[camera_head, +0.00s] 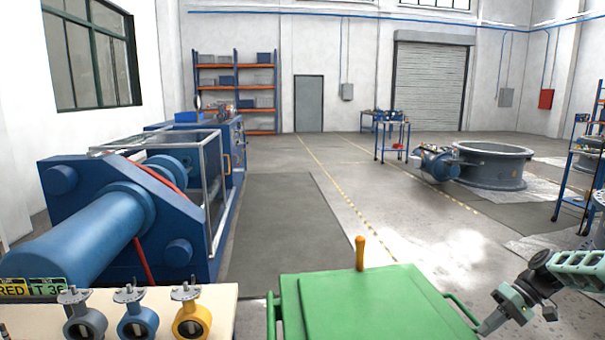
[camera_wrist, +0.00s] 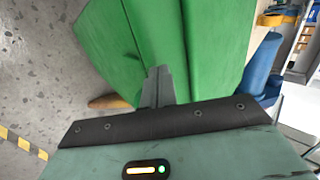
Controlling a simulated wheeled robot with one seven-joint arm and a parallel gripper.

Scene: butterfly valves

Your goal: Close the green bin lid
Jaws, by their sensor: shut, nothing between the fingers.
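The green bin (camera_head: 375,305) stands at the bottom middle of the head view, cut off by the lower edge. Its lid shows as a broad green panel (camera_head: 370,300); I cannot tell from this angle whether it is fully down. An orange handle (camera_head: 360,252) stands up at its far edge, with green side bars left and right. My gripper (camera_head: 487,328) is shut and empty beside the bin's right side bar. In the wrist view the fingers (camera_wrist: 157,86) overlap the green bin surface (camera_wrist: 200,45), and the orange handle (camera_wrist: 108,102) lies to their left. Contact is unclear.
A table (camera_head: 220,312) with grey, blue and yellow butterfly valves stands left of the bin. A large blue machine (camera_head: 120,215) is behind it. A grey flanged ring (camera_head: 492,165) and a blue shelf cart (camera_head: 578,180) are at the right. The floor beyond the bin is clear.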

